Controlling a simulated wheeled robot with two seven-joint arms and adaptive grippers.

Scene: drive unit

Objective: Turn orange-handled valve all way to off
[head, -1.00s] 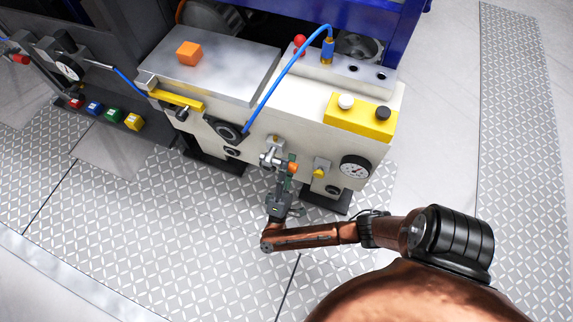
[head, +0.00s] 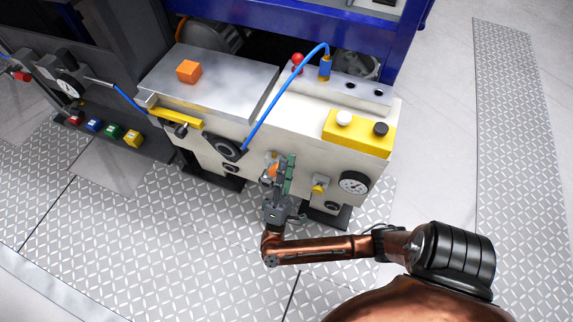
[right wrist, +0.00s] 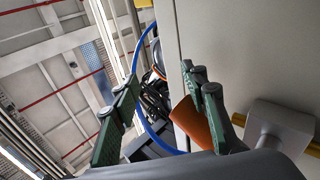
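The valve's orange handle (head: 271,172) is on the front of the cream drive unit, below the blue hose's end fitting. In the head view it hangs just left of my right gripper's green fingers. My right gripper (head: 284,178) points at the unit's front face with its fingers spread. In the right wrist view the orange handle (right wrist: 190,122) lies between the fingers, close beside the right finger and far from the left one. I cannot tell whether it touches. The gripper (right wrist: 160,95) is open. The valve body is mostly hidden behind handle and fingers. My left gripper is not in view.
A yellow-tipped fitting (head: 319,185) and a pressure gauge (head: 354,182) sit right of the valve. A blue hose (head: 272,108) arches above it. A yellow button box (head: 357,133) is on top. The tread-plate floor (head: 150,220) in front is clear.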

